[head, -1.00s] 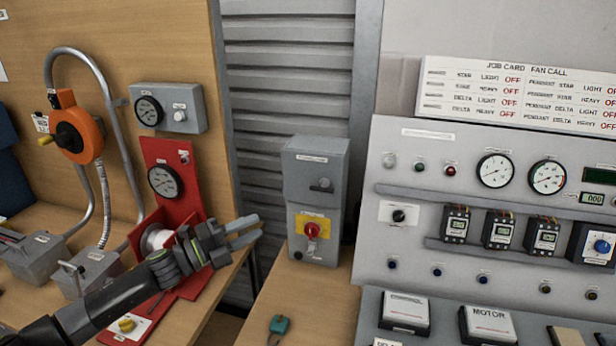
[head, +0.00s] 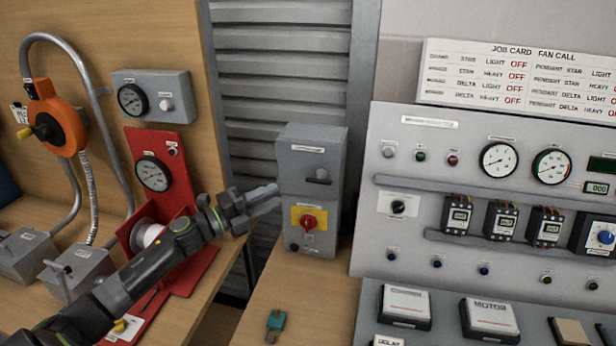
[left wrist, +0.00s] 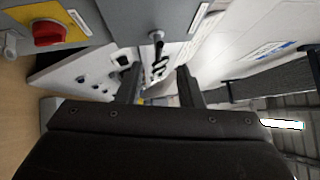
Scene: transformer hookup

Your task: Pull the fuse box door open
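The fuse box (head: 311,185) is a grey upright box on the wooden bench, in the middle of the head view. Its upper door looks shut and carries a dark handle (head: 318,177). A red knob (head: 308,222) on a yellow plate sits below. My left gripper (head: 278,196) is just left of the box front, pointing at it, fingers apart and empty. In the left wrist view the handle (left wrist: 156,38) stands out from the door, ahead of and between the two open fingers (left wrist: 158,80), apart from them. The red knob (left wrist: 48,32) shows at upper left. My right gripper is out of view.
A red stand (head: 160,150) with a gauge and white spool is at left, behind my left arm. A control panel (head: 400,240) stands close to the right of the box. A teal padlock-like item (head: 276,321) lies on the bench in front.

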